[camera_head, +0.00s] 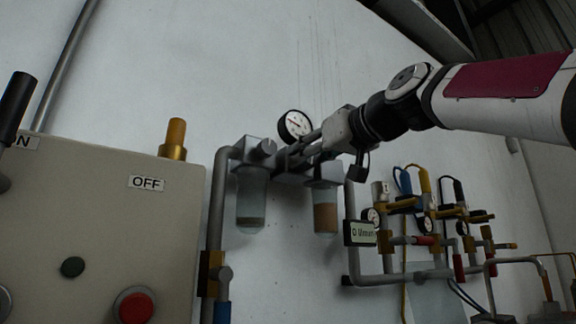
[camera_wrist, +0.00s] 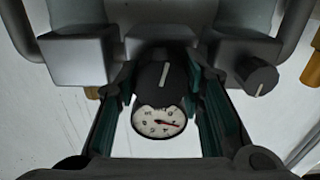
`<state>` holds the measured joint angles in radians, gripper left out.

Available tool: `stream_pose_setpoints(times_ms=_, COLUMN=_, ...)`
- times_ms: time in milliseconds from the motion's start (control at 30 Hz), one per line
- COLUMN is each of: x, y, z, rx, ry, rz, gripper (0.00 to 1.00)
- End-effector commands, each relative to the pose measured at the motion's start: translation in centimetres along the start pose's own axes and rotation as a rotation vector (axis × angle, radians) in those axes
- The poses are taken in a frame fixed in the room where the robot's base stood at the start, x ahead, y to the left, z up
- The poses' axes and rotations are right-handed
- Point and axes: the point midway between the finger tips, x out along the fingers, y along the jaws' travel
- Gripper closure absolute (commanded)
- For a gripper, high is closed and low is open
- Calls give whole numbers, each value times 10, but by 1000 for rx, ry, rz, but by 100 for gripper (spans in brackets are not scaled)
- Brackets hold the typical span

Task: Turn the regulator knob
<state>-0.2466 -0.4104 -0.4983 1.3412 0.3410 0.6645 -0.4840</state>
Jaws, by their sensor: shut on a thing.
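The regulator knob (camera_wrist: 162,82) is dark with a white pointer line, at the centre of the wrist view. It sits on the grey regulator block (camera_wrist: 160,42), between two filter housings. My gripper (camera_wrist: 160,90) has a finger on each side of the knob and is shut on it. The pointer line stands nearly upright in that view. In the head view my gripper (camera_head: 304,148) reaches in from the right to the front of the unit, and its fingers largely hide the knob. A round gauge (camera_wrist: 159,122) with a red needle also shows between the fingers; it shows in the head view too (camera_head: 295,125).
A second dark knob (camera_wrist: 257,76) with a white mark is close to the right finger. Two clear bowls (camera_head: 251,198) (camera_head: 326,212) hang under the unit. A control box (camera_head: 95,220) is at left; valves and hoses (camera_head: 425,225) are at right.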

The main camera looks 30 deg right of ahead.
Motion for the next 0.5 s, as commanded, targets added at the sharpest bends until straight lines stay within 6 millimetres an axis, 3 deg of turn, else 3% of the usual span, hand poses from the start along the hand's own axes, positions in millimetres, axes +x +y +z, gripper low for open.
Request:
stream_pose_setpoints(times_ms=433, x=0, y=0, z=0, rx=-7, ry=1, rz=-1, gripper=92)
stream_pose_setpoints(times_ms=467, x=0, y=0, z=0, rx=-7, ry=1, rz=-1, gripper=58)
stream_pose_setpoints(times_ms=500, x=0, y=-1, z=0, rx=-7, ry=1, rz=-1, gripper=49)
